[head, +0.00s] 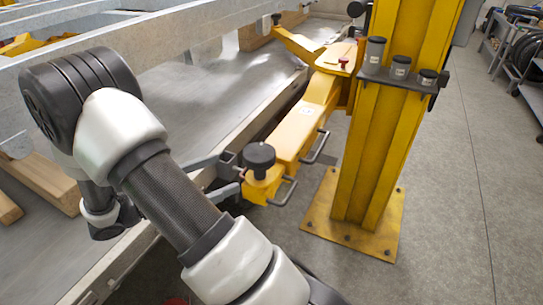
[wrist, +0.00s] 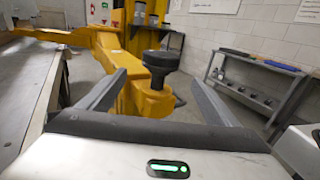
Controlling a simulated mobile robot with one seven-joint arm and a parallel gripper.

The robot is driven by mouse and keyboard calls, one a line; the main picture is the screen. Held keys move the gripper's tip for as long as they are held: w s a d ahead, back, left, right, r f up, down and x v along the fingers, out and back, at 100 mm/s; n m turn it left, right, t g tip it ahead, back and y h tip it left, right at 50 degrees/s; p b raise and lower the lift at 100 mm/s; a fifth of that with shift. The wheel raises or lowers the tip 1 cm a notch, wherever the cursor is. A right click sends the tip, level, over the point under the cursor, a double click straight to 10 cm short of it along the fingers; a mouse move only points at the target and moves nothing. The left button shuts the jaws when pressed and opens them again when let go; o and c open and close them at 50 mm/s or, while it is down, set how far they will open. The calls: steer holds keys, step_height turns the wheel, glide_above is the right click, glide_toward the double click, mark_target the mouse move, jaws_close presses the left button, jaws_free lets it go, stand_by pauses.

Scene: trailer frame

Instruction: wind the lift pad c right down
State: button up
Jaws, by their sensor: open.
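Lift pad c appears to be the round black pad (head: 258,155) on the near end of the yellow lift arm (head: 306,122). It also shows in the wrist view (wrist: 161,59), upright on a dark narrower stem, with a gap between its disc and the yellow arm end. My gripper (wrist: 160,80) is open and empty. In the wrist view its two grey fingers point at the pad, one to each side, with the pad ahead of them. In the head view my arm hides most of the gripper, and I cannot tell the exact gap to the pad.
A yellow post (head: 377,130) stands behind the lift arm, with a small shelf of dark cups (head: 399,69). Metal handles (head: 317,148) stick out from the lift arm's side. The grey trailer frame (head: 178,32) lies left. Open floor (head: 445,200) is at right.

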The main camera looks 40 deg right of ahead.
mark_target(273, 157)
steer(key=s+d, duration=0.1)
steer(key=d, duration=0.4)
steer(key=d+b, duration=0.1)
steer(key=d, duration=0.4)
steer(key=s+d+b, duration=0.1)
steer(key=d, duration=0.4)
steer(key=shift+s, duration=0.35)
steer(key=shift+c, duration=0.3)
steer(key=c, duration=1)
steer(key=shift+s+r+m+g+y+p, duration=0.15)
steer(key=shift+m+g+p, duration=0.25)
steer(key=shift+g, duration=0.2)
steer(key=shift+s+m+g+y+p, duration=0.15)
steer(key=shift+m+g+p, duration=0.1)
steer(key=shift+m+g, duration=0.25)
steer(key=shift+s+a+f+m+g+y, duration=0.15)
steer(key=shift+m+g+y, duration=0.35)
steer(key=shift+g, duration=0.6)
